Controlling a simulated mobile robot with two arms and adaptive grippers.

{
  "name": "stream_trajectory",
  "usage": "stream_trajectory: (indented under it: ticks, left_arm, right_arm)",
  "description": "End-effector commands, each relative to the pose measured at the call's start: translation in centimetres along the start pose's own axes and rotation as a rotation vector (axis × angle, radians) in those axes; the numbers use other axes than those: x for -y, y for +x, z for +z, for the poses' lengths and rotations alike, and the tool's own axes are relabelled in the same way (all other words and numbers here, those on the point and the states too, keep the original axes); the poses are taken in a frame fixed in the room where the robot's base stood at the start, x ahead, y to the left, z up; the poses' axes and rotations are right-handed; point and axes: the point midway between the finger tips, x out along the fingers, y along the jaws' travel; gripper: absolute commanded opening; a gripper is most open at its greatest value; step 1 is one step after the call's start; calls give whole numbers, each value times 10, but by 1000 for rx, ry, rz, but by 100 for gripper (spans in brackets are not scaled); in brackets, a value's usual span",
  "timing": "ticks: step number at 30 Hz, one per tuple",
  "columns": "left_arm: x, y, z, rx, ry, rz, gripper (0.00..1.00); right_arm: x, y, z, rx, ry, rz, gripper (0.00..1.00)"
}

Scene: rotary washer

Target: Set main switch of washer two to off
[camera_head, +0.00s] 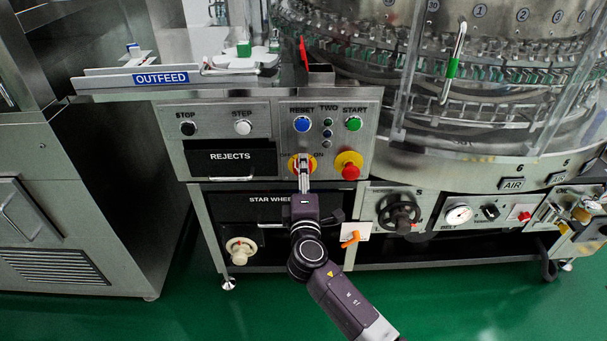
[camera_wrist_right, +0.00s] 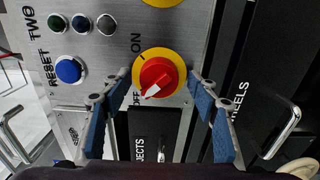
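The main switch (camera_wrist_right: 158,78) is a red rotary knob on a yellow ring, on the grey control panel (camera_head: 277,115) labelled TWO. It also shows in the head view (camera_head: 293,165), partly hidden by my gripper. In the wrist view its white mark points toward the lower left, toward the OFF label (camera_wrist_right: 133,99); the ON label (camera_wrist_right: 136,42) is at the upper left. My right gripper (camera_head: 304,163) is in front of the switch. In the wrist view its blue-padded fingers (camera_wrist_right: 158,82) are spread apart on either side of the knob, with visible gaps. My left gripper is not in view.
A red push button on yellow (camera_head: 350,169) is close to the right of the switch. Blue RESET (camera_head: 302,124) and green START (camera_head: 354,124) buttons are above. The REJECTS drawer (camera_head: 230,158) is at left. A black handwheel (camera_head: 398,212) is at lower right.

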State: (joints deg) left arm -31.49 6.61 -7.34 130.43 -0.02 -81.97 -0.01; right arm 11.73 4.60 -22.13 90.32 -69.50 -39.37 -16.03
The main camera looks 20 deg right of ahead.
Motion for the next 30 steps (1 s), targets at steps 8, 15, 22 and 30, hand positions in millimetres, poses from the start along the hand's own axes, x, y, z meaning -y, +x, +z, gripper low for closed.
stream_trajectory:
  ticks: [8, 15, 22, 30]
  left_arm:
    - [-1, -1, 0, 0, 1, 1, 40]
    - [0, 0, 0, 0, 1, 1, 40]
    - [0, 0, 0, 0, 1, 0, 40]
    - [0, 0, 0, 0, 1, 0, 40]
  right_arm:
    - [0, -6, 0, 0, 2, 1, 55]
    - [1, -49, 0, -1, 3, -3, 55]
    - [1, -94, 0, -1, 1, -3, 55]
    - [0, -119, 0, 0, 1, -1, 55]
